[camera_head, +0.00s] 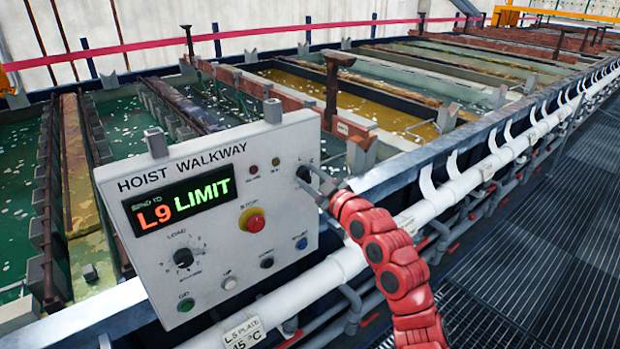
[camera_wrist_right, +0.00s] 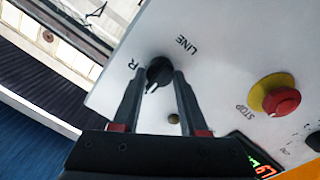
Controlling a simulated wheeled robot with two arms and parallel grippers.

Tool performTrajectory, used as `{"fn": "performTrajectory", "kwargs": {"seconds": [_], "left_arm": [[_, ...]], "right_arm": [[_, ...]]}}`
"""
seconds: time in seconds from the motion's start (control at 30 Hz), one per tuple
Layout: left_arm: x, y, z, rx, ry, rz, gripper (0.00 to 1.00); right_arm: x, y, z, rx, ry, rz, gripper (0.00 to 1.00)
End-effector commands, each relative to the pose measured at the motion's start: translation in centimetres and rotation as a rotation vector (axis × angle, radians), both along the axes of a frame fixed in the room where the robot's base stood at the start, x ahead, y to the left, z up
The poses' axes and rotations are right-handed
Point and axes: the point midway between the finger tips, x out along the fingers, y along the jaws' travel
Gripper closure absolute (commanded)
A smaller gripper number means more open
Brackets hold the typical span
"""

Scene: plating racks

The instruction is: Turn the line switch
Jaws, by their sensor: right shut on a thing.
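The hoist walkway panel (camera_head: 225,262) is a light grey box with a lit display reading "L9 LIMIT". The line switch (camera_wrist_right: 158,72) is a black rotary knob next to the word "LINE" in the right wrist view. In the head view the switch, at the panel's upper right, is largely covered by my gripper. My right gripper (camera_wrist_right: 160,84) has one finger on each side of the knob and is shut on it. It also shows in the head view (camera_head: 312,184), its red segmented arm coming from the lower right. My left gripper is not in view.
A red stop button on a yellow collar (camera_head: 252,221) sits left of the switch. A load knob (camera_head: 184,258) and several small buttons lie lower on the panel. Tanks of green and amber liquid stand behind. A white pipe (camera_head: 405,220) runs along the rail beside a grated walkway (camera_head: 560,230).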

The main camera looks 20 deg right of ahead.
Motion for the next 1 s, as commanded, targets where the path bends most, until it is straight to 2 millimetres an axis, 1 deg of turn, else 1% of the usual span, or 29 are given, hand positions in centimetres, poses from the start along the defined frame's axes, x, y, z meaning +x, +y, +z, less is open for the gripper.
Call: {"fn": "performTrajectory", "kwargs": {"seconds": [0.03,0.07,0.1,0.27,0.37,0.47,0.57,0.7,0.8,1.0], "left_arm": [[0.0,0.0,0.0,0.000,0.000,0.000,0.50],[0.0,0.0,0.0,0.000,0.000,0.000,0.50],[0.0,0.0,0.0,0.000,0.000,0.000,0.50],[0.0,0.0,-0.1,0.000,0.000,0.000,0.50],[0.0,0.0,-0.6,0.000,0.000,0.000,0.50],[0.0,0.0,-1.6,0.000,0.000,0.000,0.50],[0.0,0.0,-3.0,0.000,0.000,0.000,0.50],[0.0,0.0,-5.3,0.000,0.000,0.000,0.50],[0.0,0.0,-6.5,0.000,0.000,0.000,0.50],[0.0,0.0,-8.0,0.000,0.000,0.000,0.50]], "right_arm": [[0.0,0.0,0.0,0.000,0.000,0.000,0.92],[0.0,0.0,0.0,0.000,0.000,0.000,0.97],[0.0,0.0,0.0,0.000,0.000,0.000,1.00],[0.0,0.0,0.0,0.002,0.000,-0.001,1.00],[0.0,0.0,-0.1,0.012,0.002,0.000,1.00],[0.0,-0.1,-0.2,0.038,0.008,-0.001,1.00],[0.0,-0.1,-0.4,0.082,0.022,0.000,1.00],[0.0,-0.2,-0.5,0.173,0.054,-0.001,1.00],[0.0,-0.2,-0.4,0.254,0.085,-0.001,1.00],[0.0,-0.2,0.0,0.434,0.151,0.000,1.00]]}}
